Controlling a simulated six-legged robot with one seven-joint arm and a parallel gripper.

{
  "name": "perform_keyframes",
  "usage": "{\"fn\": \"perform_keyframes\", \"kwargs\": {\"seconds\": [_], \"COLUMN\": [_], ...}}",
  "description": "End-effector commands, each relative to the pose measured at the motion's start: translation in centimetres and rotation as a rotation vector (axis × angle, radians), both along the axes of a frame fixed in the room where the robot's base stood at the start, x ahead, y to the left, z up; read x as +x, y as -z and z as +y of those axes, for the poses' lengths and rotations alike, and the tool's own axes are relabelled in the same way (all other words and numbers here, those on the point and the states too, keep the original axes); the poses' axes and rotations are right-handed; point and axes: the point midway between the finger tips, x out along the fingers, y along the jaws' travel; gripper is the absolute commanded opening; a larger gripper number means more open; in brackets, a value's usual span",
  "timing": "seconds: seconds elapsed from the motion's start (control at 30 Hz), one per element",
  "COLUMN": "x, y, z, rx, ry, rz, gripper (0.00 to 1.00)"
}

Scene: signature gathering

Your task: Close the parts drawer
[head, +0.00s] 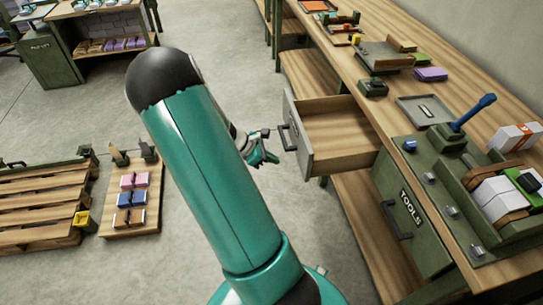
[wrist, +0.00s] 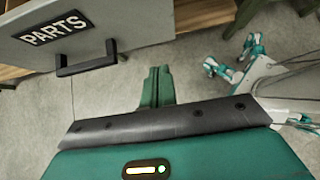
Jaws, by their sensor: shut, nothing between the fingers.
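The parts drawer (head: 303,155) is pulled out from under the long workbench, its wooden inside bare. In the wrist view its grey front (wrist: 150,18) carries a PARTS label (wrist: 56,27) and a black bar handle (wrist: 88,62). My gripper (head: 268,148) is just left of the drawer front, near the handle, with a gap between them. In the wrist view my gripper (wrist: 156,72) is shut and empty, to the right of the handle and apart from it.
A green TOOLS drawer (head: 400,200) sits nearer under the workbench (head: 400,110), which holds trays, blocks and a blue-handled press (head: 470,115). A pallet (head: 40,205) and a board with coloured blocks (head: 135,175) lie at left. The grey floor (head: 100,110) between is open.

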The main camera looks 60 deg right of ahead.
Motion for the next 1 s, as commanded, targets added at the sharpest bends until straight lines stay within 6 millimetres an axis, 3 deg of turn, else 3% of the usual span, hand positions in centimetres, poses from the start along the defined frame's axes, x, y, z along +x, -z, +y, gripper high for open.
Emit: {"fn": "perform_keyframes", "kwargs": {"seconds": [0.3,0.6,1.0], "x": [-3.4,-5.8,-6.0], "y": [4.6,4.4,4.3], "z": [-3.1,-5.7,-5.9], "rx": [0.001,0.000,0.000], "ry": [0.004,0.002,0.002], "rz": [0.003,-0.001,-0.001], "gripper": [0.00,0.00,0.00]}}
